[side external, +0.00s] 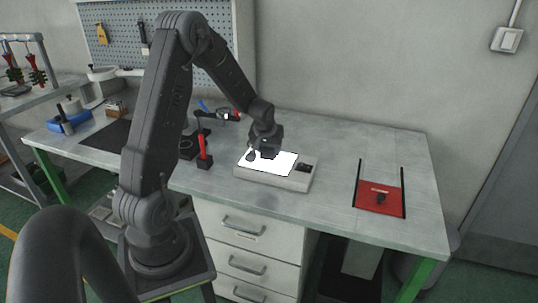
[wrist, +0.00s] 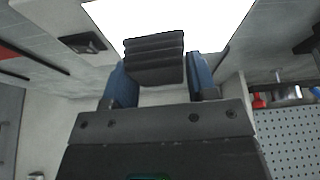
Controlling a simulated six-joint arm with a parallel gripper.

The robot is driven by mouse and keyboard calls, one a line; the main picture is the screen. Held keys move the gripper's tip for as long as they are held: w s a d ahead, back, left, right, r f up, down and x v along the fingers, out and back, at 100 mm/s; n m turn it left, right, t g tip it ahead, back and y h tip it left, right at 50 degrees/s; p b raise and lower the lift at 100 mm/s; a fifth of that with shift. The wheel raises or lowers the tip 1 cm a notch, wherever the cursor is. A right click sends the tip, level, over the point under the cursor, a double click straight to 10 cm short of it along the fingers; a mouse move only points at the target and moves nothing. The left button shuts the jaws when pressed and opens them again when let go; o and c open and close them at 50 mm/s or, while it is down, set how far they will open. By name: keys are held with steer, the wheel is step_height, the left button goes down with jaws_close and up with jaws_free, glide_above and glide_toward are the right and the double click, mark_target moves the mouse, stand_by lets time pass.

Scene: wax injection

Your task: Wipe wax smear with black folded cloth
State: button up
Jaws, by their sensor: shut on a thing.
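My gripper (side external: 267,150) is over the light box (side external: 272,179), whose top panel glows white (side external: 282,164). In the wrist view, the blue fingers of my gripper (wrist: 160,75) are shut on the black folded cloth (wrist: 154,58), its layers showing as ridges. The cloth lies in front of the bright panel (wrist: 205,22). I cannot tell whether it touches the panel. A small dark patch (side external: 250,156) shows at the panel's left, beside the gripper; I cannot tell whether it is the wax smear. No smear is clear in the wrist view.
A dark rectangle (side external: 304,167) is on the light box's right end. A red tray (side external: 381,197) with black side rails lies at the right of the bench. A red-and-black stand (side external: 203,150) is left of the box. Bare bench (side external: 335,150) lies between box and tray.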

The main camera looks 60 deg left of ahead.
steer(key=shift+r, duration=1.6)
